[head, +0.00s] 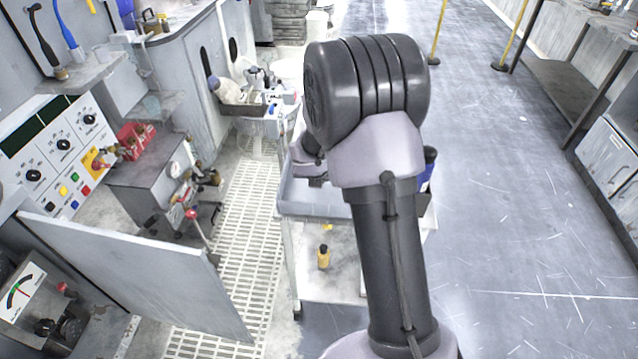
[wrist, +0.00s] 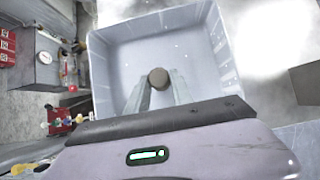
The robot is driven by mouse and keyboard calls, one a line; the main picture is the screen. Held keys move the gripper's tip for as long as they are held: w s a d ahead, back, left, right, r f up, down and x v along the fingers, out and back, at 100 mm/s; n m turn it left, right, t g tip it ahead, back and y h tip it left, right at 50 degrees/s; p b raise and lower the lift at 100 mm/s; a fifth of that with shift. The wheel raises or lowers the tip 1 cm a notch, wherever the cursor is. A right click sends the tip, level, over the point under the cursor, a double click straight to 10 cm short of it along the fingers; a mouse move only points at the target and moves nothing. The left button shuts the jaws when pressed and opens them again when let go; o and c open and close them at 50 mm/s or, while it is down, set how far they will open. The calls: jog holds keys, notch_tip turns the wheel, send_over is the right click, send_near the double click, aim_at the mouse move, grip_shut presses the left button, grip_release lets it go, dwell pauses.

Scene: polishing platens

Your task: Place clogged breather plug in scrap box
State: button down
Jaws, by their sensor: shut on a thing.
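The breather plug (wrist: 158,78) is a small, round, dark brown piece in the wrist view. My gripper (wrist: 160,84) is shut on it, with a pale finger on either side. Behind the plug is the inside of an open light grey box (wrist: 112,62), probably the scrap box, which looks empty. The plug's height above the box floor is hard to tell. In the head view the grey-blue box (head: 300,207) sits on a white cart, largely hidden behind my arm. The plug is hidden there.
A small yellow bottle with a dark cap (head: 323,257) stands on the cart's lower shelf. A grey machine with a red-knobbed lever (head: 192,214) and a slanted grey panel (head: 140,270) stand on the left. Open floor (head: 510,200) lies on the right.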

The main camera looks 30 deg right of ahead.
jog(key=shift+r, duration=0.15)
jog(key=shift+f, duration=0.25)
jog(key=c, duration=1.1)
grip_release()
jog(key=shift+r, duration=0.1)
